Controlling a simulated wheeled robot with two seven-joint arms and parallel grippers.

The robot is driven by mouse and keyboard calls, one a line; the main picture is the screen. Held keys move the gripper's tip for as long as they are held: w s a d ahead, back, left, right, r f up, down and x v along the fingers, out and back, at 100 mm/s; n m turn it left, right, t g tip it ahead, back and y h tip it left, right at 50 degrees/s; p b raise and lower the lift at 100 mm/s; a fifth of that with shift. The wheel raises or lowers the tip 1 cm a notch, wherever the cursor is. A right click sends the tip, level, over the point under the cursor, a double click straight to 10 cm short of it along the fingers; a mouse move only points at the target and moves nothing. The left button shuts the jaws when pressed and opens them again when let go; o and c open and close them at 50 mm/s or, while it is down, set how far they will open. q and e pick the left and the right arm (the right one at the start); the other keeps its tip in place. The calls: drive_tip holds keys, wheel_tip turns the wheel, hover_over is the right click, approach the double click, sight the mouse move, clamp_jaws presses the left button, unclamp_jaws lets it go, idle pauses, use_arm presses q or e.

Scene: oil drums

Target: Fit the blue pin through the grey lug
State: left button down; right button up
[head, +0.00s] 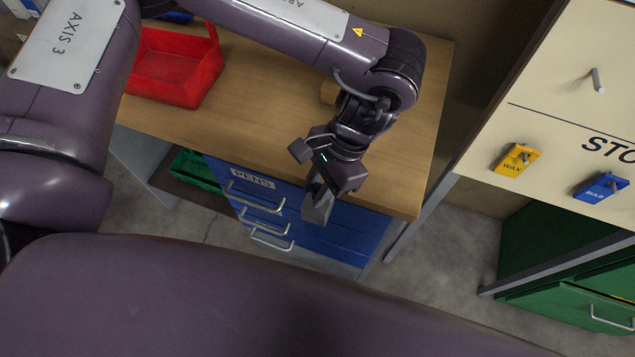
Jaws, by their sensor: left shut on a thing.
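My left gripper (318,200) hangs down past the front edge of the wooden bench, in front of the blue drawer unit. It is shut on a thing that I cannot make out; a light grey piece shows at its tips. I cannot tell whether that piece is finger or held thing. I cannot pick out the blue pin or the grey lug with certainty. My right gripper is not in view.
A wooden bench (270,110) carries a red tray (175,68). Below are blue drawers (335,240) with metal handles and a green bin (195,170). At right, a cream board (570,95) has a grey peg (598,80), a yellow WAX block (515,160) and a blue BULB block (601,187). Green drawers (560,300) stand below.

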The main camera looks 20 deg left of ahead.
use_arm(q)
drive_tip(key=c, duration=1.2)
unclamp_jaws()
drive_tip(key=shift+o, duration=0.2)
drive_tip(key=v, duration=0.7)
drive_tip(key=shift+d+r, duration=0.15)
drive_tip(key=shift+r, duration=0.15)
drive_tip(key=shift+w, duration=0.1)
